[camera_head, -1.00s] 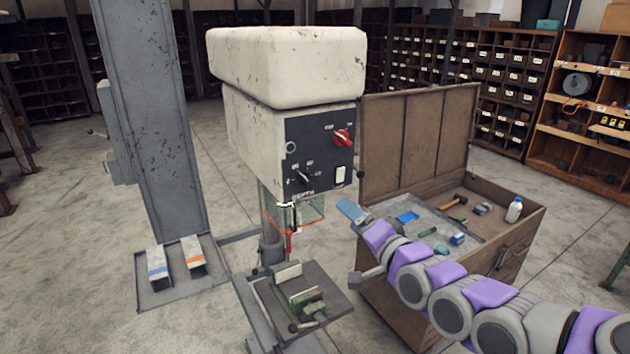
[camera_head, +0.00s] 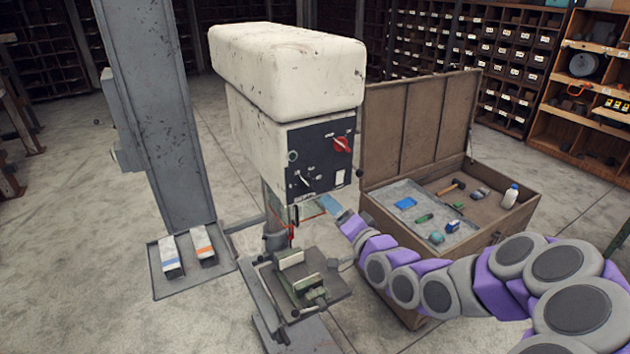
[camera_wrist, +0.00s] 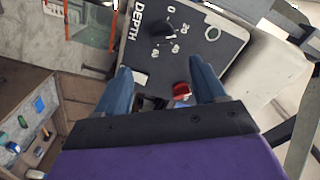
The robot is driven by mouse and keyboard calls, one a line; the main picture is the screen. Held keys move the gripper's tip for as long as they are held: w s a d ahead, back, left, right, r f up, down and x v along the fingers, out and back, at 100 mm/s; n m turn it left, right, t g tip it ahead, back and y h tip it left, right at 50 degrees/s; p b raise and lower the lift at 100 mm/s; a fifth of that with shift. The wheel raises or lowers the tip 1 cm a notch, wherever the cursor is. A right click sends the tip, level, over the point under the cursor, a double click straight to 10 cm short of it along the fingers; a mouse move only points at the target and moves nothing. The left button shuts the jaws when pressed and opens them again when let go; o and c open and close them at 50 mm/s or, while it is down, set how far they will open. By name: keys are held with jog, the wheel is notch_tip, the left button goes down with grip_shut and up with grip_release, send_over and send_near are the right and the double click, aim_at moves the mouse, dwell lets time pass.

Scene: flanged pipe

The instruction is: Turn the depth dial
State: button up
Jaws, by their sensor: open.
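The drill press's black control panel (camera_head: 320,160) faces me in the head view. The depth dial (camera_head: 305,181) is a black knob at its lower left. In the wrist view the dial (camera_wrist: 163,30) sits beside the word DEPTH and a number scale, beyond the fingertips. A red switch (camera_head: 341,144) is at the panel's upper right; it also shows in the wrist view (camera_wrist: 181,91) between the fingers. My gripper (camera_head: 328,204) is just below the panel's lower edge. In the wrist view its two blue fingers (camera_wrist: 160,75) are apart with nothing held between them.
An open brown tool chest (camera_head: 480,215) with a tray of small tools stands right of the press. A vise (camera_head: 300,275) sits on the press table below the panel. A grey column (camera_head: 155,110) stands at the left.

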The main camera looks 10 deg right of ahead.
aim_at(310, 189)
jog(key=shift+a+p+x, duration=0.1)
jog(key=shift+p+x, duration=0.6)
jog(key=shift+x, duration=1.9)
jog(key=shift+a+p+x, duration=0.15)
jog(key=shift+p+x, duration=0.5)
jog(key=shift+x, duration=2)
jog(key=shift+s, duration=0.1)
jog(key=shift+f, duration=0.1)
jog(key=c, duration=1.1)
